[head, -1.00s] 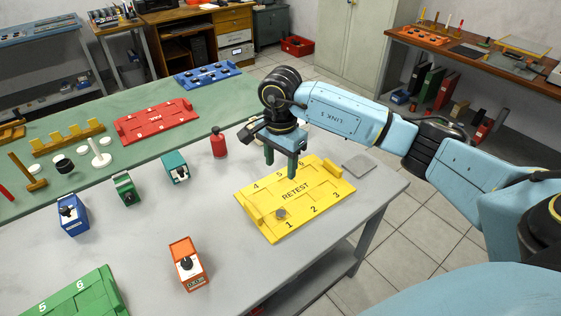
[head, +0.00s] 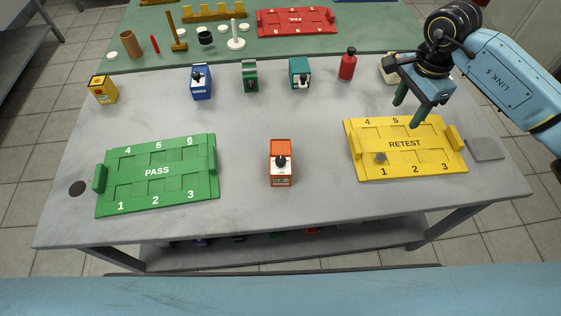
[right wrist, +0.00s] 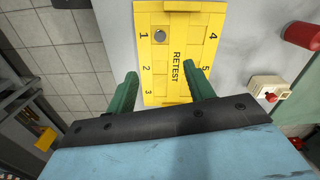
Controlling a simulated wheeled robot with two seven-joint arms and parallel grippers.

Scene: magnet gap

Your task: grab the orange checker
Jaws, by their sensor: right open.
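The orange checker (head: 281,164) is a small boxy device with a dark knob on a white face. It stands upright on the grey table near the front middle, between the green PASS tray (head: 190,178) and the yellow RETEST tray (head: 437,163). My right gripper (head: 407,112) is open and empty, above the back of the RETEST tray, well to the right of and behind the orange checker. In the right wrist view its two green fingers (right wrist: 160,92) stand apart over the RETEST tray (right wrist: 160,70); the orange checker is not in that view. My left gripper is not in view.
Yellow (head: 103,89), blue (head: 201,82), green (head: 250,76) and teal (head: 299,73) checkers line the back of the table, with a red bottle (head: 348,64). A grey round piece (head: 380,158) sits on RETEST slot 1. The table around the orange checker is clear.

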